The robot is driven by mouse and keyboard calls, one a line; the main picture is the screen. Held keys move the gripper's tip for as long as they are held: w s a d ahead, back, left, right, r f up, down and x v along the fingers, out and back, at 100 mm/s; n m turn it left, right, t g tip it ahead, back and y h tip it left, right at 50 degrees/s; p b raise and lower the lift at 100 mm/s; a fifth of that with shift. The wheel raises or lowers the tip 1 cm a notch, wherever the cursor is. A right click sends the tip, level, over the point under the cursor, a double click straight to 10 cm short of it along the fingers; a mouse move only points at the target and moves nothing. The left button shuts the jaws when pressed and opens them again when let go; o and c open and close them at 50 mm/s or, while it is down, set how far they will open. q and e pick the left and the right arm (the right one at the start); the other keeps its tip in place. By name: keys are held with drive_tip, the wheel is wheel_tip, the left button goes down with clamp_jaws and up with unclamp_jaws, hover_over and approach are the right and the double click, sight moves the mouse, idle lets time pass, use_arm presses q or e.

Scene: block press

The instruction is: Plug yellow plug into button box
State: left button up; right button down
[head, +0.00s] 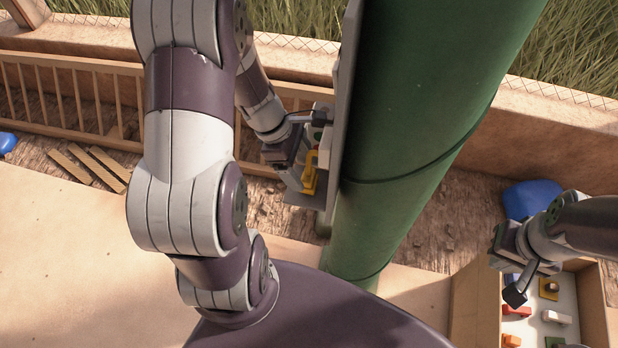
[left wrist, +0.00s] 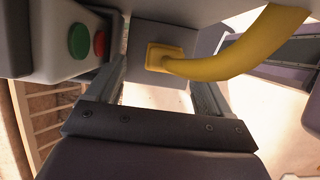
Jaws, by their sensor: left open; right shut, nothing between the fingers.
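The button box (head: 324,152) is mounted on a grey board (head: 346,90) against a green column. In the left wrist view its pale face (left wrist: 58,40) carries a green button (left wrist: 79,41) and a red button (left wrist: 99,44). The yellow plug (head: 310,172) is beside the box's lower part. In the left wrist view its square yellow end (left wrist: 164,55) lies against a grey surface, with a thick curved yellow part running right; I cannot tell whether it is seated. My left gripper (head: 298,158) is open at the plug, its fingers either side. My right gripper (head: 516,278) is shut and empty, away right.
The thick green column (head: 420,90) stands close right of my left arm. A wooden tray (head: 594,300) with coloured blocks lies below my right gripper. A blue object (head: 530,198) lies behind it. A wooden railing (head: 60,95) and loose planks (head: 95,165) are at left.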

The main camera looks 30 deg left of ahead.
sight(304, 178)
use_arm(q)
drive_tip(key=x, duration=0.4)
drive_tip(key=shift+s+a, duration=0.2)
drive_tip(key=shift+s, duration=0.1)
drive_tip(key=shift+w+d+f, duration=0.1)
drive_tip(key=shift+f, duration=0.25)
drive_tip(key=c, duration=1.1)
